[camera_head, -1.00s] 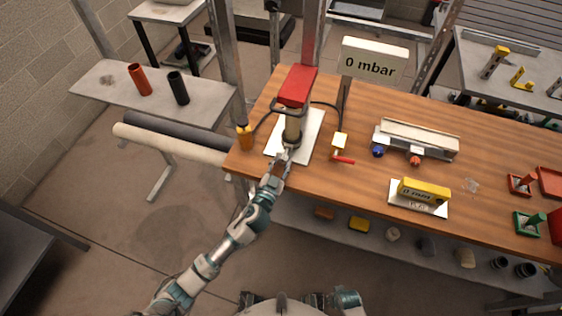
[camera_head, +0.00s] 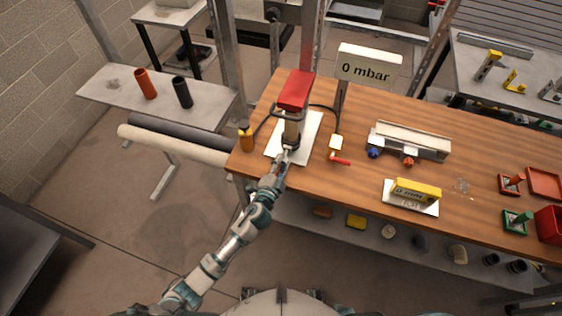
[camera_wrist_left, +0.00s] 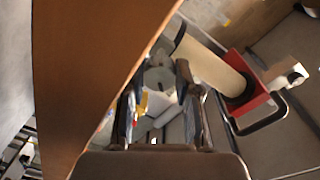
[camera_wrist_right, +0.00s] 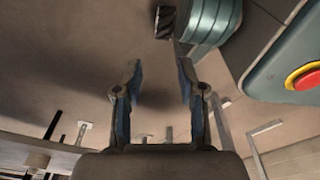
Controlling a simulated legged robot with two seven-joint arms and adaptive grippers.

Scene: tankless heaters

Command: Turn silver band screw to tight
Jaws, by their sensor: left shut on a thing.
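A pale upright cylinder with a red top (camera_head: 296,90) stands on a white sheet (camera_head: 312,127) at the table's left end. A dark band (camera_head: 291,142) circles its foot; the silver band screw is too small to make out in the head view. My left gripper (camera_head: 285,158) is at the near side of this foot. In the left wrist view its fingers (camera_wrist_left: 160,92) close around a small grey piece (camera_wrist_left: 158,78), seemingly the band screw. The pale cylinder (camera_wrist_left: 212,68) shows beyond, to the right. My right gripper (camera_wrist_right: 155,85) is open and empty, away from the table.

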